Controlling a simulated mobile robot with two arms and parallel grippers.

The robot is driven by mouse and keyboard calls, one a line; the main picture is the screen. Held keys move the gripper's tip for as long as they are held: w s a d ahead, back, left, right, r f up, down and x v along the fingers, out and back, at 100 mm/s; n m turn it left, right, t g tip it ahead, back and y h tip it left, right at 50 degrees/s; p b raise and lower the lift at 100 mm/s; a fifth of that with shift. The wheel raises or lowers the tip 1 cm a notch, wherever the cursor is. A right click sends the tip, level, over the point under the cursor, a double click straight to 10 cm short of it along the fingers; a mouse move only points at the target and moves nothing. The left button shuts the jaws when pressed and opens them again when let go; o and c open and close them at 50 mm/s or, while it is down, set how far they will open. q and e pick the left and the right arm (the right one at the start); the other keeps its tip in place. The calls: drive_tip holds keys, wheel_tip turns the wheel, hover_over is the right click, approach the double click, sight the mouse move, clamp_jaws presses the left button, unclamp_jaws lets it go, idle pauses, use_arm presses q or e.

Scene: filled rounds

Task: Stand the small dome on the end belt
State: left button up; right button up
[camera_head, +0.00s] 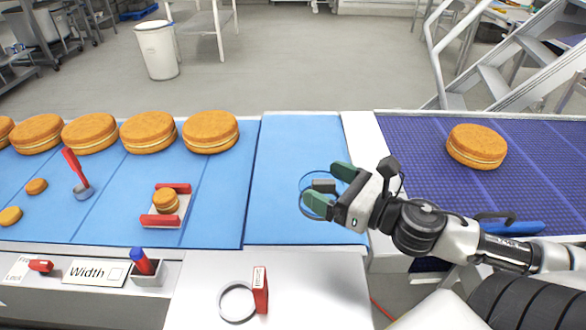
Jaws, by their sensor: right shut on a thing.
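My right gripper (330,188) reaches in from the right over the short plain blue belt (290,140) in the middle. Its green-tipped fingers are shut on the grey knob of a clear, round thing, which looks like the small dome (306,181). Only its thin rim and knob show clearly; the fingers hide part of it. Whether it touches the belt I cannot tell. At the right is a purple-blue textured belt (420,145) carrying one filled round (476,146). Which belt is the end belt is not marked. My left gripper is not in view.
Several filled rounds (210,132) line the left blue belt (110,200). A red-ended holder (160,221) there holds a small round (166,200). A ring with a red labelled block (261,290) lies on the front metal surface. A blue-handled tool (512,228) lies on the right belt's near edge.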

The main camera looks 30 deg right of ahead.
drive_tip(key=shift+w+d+f+b, duration=0.3)
drive_tip(key=shift+w+d+f, duration=0.3)
drive_tip(key=shift+w+f, duration=1.55)
drive_tip(key=shift+w+d+f+b, duration=0.35)
drive_tip(key=shift+w+d+f, duration=0.3)
drive_tip(key=shift+w+f, duration=1.5)
drive_tip(key=shift+w+d+f+b, duration=0.3)
drive_tip(key=shift+w+d+f, duration=0.3)
drive_tip(key=shift+w+f, duration=1.55)
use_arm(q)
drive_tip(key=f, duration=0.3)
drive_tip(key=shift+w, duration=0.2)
use_arm(e)
drive_tip(key=shift+s+f, duration=0.45)
drive_tip(key=shift+s, duration=0.05)
drive_tip(key=o, duration=0.5)
drive_tip(key=shift+f, duration=0.15)
drive_tip(key=shift+c, duration=0.2)
drive_tip(key=shift+o, duration=1.1)
